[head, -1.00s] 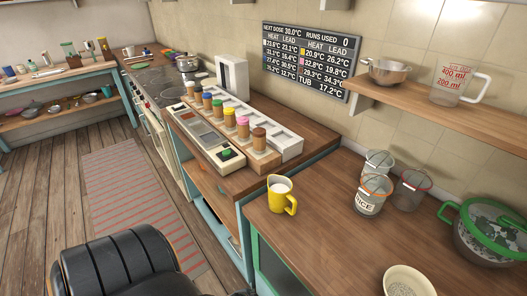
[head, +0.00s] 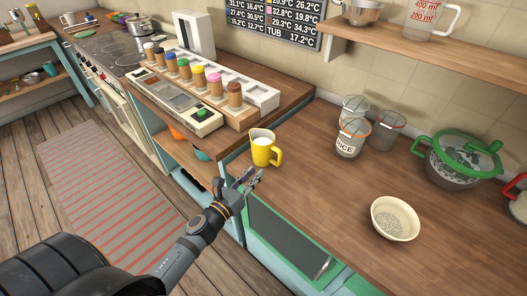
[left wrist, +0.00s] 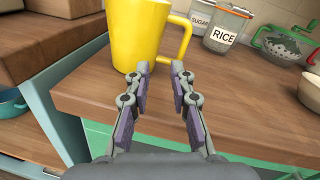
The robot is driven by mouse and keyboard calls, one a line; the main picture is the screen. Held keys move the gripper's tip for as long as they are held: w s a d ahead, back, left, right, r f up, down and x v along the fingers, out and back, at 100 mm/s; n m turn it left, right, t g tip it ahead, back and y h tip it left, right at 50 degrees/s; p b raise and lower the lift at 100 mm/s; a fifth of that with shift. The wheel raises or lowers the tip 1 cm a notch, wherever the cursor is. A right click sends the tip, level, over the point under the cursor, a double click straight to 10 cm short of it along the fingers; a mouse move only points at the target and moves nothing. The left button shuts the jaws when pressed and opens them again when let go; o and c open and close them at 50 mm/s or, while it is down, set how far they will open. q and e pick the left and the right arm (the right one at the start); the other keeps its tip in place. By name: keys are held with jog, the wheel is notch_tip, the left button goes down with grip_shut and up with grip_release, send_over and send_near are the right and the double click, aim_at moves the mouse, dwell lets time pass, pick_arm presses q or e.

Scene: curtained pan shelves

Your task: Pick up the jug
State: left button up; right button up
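The yellow jug (head: 265,150) stands upright on the wooden counter near its front left corner, with white contents inside. Its handle is on the right. In the left wrist view the yellow jug (left wrist: 135,35) is just beyond the fingertips, its top cut off by the frame. My left gripper (head: 253,180) is in front of and below the jug in the head view, by the counter edge. In the left wrist view my left gripper (left wrist: 160,72) is open, with a gap and nothing between its fingers. My right gripper is not in view.
Several jars, one labelled rice (head: 350,138), stand behind and right of the jug. A cream bowl (head: 395,219) and a green-rimmed colander pot (head: 460,160) are further right. A row of coloured-lid bottles (head: 198,76) is left. A clear measuring jug (head: 425,18) sits on the shelf.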

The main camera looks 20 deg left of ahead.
aim_at(278, 162)
pick_arm(q)
jog(key=m, duration=0.1)
jog(key=d+m+h, duration=0.1)
jog(key=m, duration=0.1)
jog(key=s+d+m+h, duration=0.1)
jog(key=shift+d+f+g, duration=0.1)
jog(key=shift+f+g, duration=0.15)
jog(key=shift+g, duration=0.05)
jog(key=shift+w+d+m, duration=0.1)
jog(key=shift+m, duration=0.3)
jog(key=p+x, duration=0.1)
jog(key=x, duration=0.1)
jog(key=p+x, duration=0.2)
jog(key=x, duration=0.1)
jog(key=shift+r, duration=0.25)
jog(key=shift+w+d+f, duration=0.1)
jog(key=shift+w+f, duration=0.05)
jog(key=shift+w, duration=0.05)
jog(key=shift+w+d+r+p, duration=0.25)
jog(key=shift+w+r+p, duration=0.45)
jog(key=shift+w+p, duration=0.3)
jog(key=x, duration=0.2)
jog(key=shift+w+f, duration=0.25)
jog(key=shift+w, duration=0.05)
jog(key=shift+w+d+f, duration=0.15)
jog(key=shift+w+f, duration=0.05)
jog(key=shift+s+r, duration=0.1)
jog(key=c, duration=0.4)
grip_shut()
